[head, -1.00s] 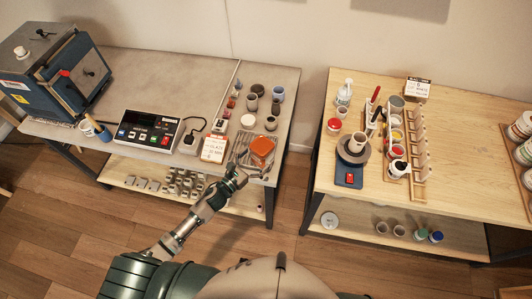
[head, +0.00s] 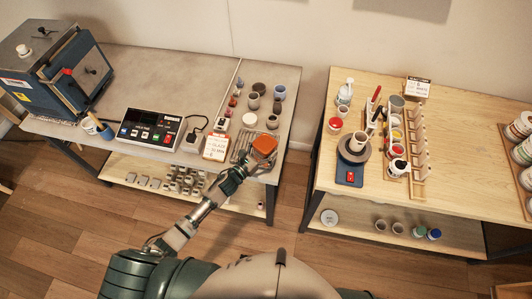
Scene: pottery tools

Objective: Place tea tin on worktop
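An orange-red tin (head: 264,145), which I take to be the tea tin, shows at the front right of the grey worktop (head: 200,75), at a wire rack (head: 240,148). My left gripper (head: 250,162) is right at the tin's near side and hides its lower part. The fingers are too small and too much covered to tell whether they are closed on it. I cannot tell whether the tin rests on the rack or is held just above it. My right gripper is not in view.
A white and orange box (head: 215,147) stands just left of the rack. Small pots (head: 253,101) and cups stand behind it. A wooden table (head: 450,150) stands right across a gap.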

